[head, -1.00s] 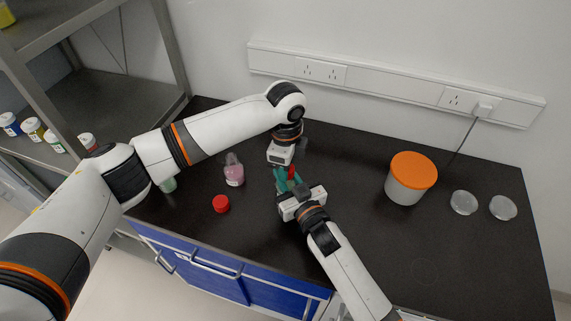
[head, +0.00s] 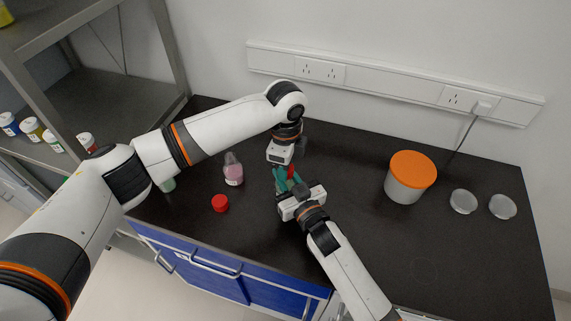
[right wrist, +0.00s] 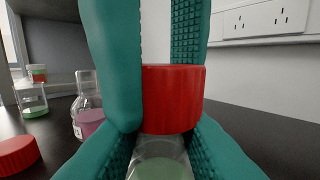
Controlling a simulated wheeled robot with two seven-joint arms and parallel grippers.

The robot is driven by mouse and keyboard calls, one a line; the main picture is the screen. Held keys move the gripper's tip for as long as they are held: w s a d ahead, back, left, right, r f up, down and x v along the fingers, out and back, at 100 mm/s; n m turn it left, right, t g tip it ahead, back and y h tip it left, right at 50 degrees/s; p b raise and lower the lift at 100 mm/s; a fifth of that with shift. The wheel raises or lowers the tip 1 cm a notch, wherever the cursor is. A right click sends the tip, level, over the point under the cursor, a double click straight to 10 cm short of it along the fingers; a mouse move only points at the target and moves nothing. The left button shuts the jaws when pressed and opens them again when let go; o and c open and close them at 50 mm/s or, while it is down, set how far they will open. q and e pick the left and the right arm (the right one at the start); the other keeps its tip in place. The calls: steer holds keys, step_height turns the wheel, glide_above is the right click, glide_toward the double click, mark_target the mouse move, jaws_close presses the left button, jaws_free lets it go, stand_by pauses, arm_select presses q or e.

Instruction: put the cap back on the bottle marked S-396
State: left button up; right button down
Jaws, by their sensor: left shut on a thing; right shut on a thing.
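A red cap (right wrist: 172,98) is in the middle of the right wrist view, directly over a clear bottle (right wrist: 160,160) with pale green contents. The cap's lower edge meets the top of the bottle; I cannot tell whether it is seated or threaded. My left gripper (head: 282,176) comes from above, its teal fingers shut on the cap. My right gripper (head: 290,186) comes from the front, its teal fingers shut around the bottle, hiding much of it. In the head view the cap (head: 291,172) shows as a small red patch between the grippers. No S-396 marking is readable.
Another red cap (head: 220,203) lies on the black bench, left of the grippers. Behind it stands an open flask of pink liquid (head: 233,174). A green-filled bottle (head: 168,185) is partly behind my left arm. A white tub with orange lid (head: 412,172) stands right.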

arm_select(q)
steer(key=shift+a+r, duration=0.15)
steer(key=shift+r, duration=0.05)
arm_select(e)
steer(key=shift+f, duration=0.15)
stand_by(0.9)
arm_select(q)
steer(key=shift+f, duration=0.35)
steer(key=shift+a+f, duration=0.15)
steer(key=shift+f, duration=0.35)
arm_select(e)
steer(key=shift+s+a, duration=0.1)
steer(key=shift+a, duration=0.15)
arm_select(q)
steer(key=o, duration=0.8)
steer(key=shift+c, duration=0.2)
arm_select(e)
steer(key=shift+d, duration=0.1)
arm_select(q)
steer(key=shift+s, duration=0.1)
arm_select(e)
steer(key=shift+r, duration=0.2)
arm_select(q)
steer(key=r, duration=0.3)
steer(key=shift+d+r, duration=0.25)
arm_select(e)
steer(key=shift+w+d+f, duration=0.15)
steer(key=shift+w, duration=0.05)
arm_select(q)
steer(key=shift+r, duration=0.45)
